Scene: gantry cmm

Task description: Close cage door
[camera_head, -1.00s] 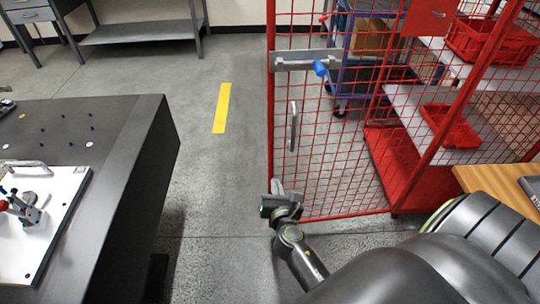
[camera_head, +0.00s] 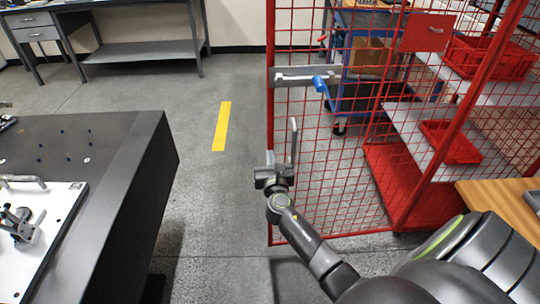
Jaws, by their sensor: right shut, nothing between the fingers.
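The red mesh cage door (camera_head: 330,150) stands swung out from the red cage, with its free edge on the left. A grey latch plate with a blue knob (camera_head: 320,84) is on its upper part, and a grey vertical handle (camera_head: 294,140) sits below. My right gripper (camera_head: 270,160) is shut and empty at the door's free edge, just below and left of the handle. I cannot tell if it touches the door. My right arm covers part of the door's lower area. My left gripper is not in view.
A dark granite table (camera_head: 115,175) stands at left, a grey workbench (camera_head: 140,50) at the back. The floor between table and door is clear, with a yellow strip (camera_head: 222,126).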

